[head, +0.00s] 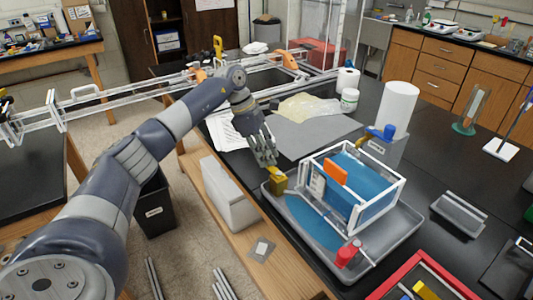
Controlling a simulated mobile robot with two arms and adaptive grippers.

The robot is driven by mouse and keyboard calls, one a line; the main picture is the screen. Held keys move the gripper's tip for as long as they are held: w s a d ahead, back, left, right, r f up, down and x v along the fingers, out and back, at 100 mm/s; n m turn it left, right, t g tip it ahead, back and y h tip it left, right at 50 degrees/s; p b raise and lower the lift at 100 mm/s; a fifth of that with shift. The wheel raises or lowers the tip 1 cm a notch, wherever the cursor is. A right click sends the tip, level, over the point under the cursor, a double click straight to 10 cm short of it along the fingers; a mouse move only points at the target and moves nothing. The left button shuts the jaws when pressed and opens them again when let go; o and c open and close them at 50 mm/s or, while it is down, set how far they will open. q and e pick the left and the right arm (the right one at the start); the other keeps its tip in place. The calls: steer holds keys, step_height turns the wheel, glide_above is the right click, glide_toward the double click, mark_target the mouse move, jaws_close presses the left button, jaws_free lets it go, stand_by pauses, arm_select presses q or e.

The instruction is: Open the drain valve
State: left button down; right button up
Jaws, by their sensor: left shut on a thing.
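A clear, white-edged tank (388,205) with blue liquid stands in a grey tray (405,240). A red valve-like fitting (347,255) sticks out low at the tank's front corner, over the tray; whether it is open or closed is too small to tell. My left gripper (268,160) points down at the tray's left corner, left of the tank. It is shut on a small yellow block (277,181), whose upper part the fingers hide. The gripper is well apart from the red fitting. My right gripper is not in view.
A blue patch (308,222) lies in the tray, left of the tank. A paper towel roll (397,107) and a grey box with a blue top (384,147) stand behind. A small grey tray (459,214) is to the right; a red-rimmed tray (425,268) is in front.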

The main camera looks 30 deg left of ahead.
arm_select(q)
steer(key=shift+s+n, duration=0.15)
steer(key=shift+n, duration=0.15)
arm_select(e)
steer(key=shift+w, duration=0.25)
arm_select(q)
steer(key=shift+s+a+n+t, duration=0.15)
steer(key=shift+s+n+t, duration=0.15)
steer(key=shift+n, duration=0.2)
steer(key=shift+s+d+n+t+y+b, duration=0.4)
steer(key=shift+s+n+y+b, duration=0.45)
steer(key=shift+n, duration=1.3)
steer(key=shift+s+d+n+t+y+b, duration=0.4)
steer(key=shift+s+n+y+b, duration=0.45)
steer(key=shift+n, duration=1.25)
steer(key=shift+s+d+n+t+y+b, duration=0.35)
steer(key=shift+s+n+y+b, duration=0.45)
steer(key=shift+n, duration=1.35)
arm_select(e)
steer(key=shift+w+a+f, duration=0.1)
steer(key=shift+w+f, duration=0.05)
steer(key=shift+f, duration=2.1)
arm_select(q)
steer(key=shift+s+d, duration=0.1)
steer(key=shift+s, duration=0.15)
steer(key=c, duration=1.4)
jaws_free()
